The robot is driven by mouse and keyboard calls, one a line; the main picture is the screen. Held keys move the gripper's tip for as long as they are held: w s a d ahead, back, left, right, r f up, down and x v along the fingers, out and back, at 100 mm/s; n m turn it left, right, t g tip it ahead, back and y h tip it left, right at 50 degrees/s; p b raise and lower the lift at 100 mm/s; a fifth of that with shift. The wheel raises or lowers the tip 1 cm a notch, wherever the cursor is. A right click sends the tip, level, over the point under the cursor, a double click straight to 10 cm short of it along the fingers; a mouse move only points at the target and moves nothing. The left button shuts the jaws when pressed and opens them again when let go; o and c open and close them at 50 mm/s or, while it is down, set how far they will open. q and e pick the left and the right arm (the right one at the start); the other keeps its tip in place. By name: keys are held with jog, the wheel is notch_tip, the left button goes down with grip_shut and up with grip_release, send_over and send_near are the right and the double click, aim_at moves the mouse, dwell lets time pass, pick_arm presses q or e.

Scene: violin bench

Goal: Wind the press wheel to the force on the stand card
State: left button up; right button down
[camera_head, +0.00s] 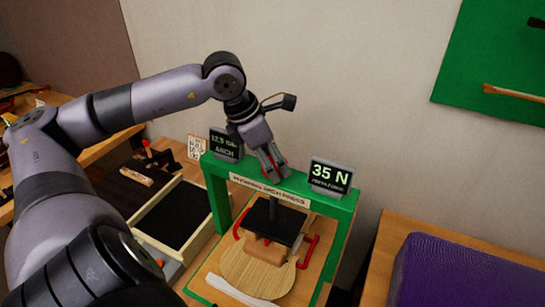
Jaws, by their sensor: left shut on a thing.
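A green press frame (218,198) stands on the bench with a lettered label (270,190) on its crossbar. My left gripper (273,167) comes down onto the top of the crossbar and is shut on a red part there, seemingly the press wheel, mostly hidden by the fingers. A dark display (331,177) at the right of the crossbar reads 35 N. Another display (226,145) at the left reads about 12.5 with the word ARCH. A small white card (196,148) beside it has print too small to read. My right gripper is out of view.
Under the press, a dark plate (272,222) sits over a wooden block (263,251) and a pale wooden plate (252,274). Red clamp-like parts (308,250) flank it. A dark-lined tray (175,214) lies left, and a purple object (455,272) right.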

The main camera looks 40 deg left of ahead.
pick_arm(q)
jog(key=c, duration=0.3)
jog(key=m, duration=0.1)
jog(key=m+h+p, duration=0.1)
jog(key=m, duration=0.1)
jog(key=shift+w+r+m+g, duration=0.1)
jog(key=shift+r+m+g, duration=0.1)
jog(key=shift+m+g, duration=0.1)
jog(key=shift+a+f+m+g+h+p, duration=0.1)
jog(key=shift+m+g+h+p, duration=0.25)
jog(key=shift+m, duration=0.6)
jog(key=shift+m+g+h+p, duration=0.25)
jog(key=shift+m+p, duration=0.15)
jog(key=shift+m, duration=0.55)
jog(key=o, duration=1.1)
jog(key=shift+o, duration=0.2)
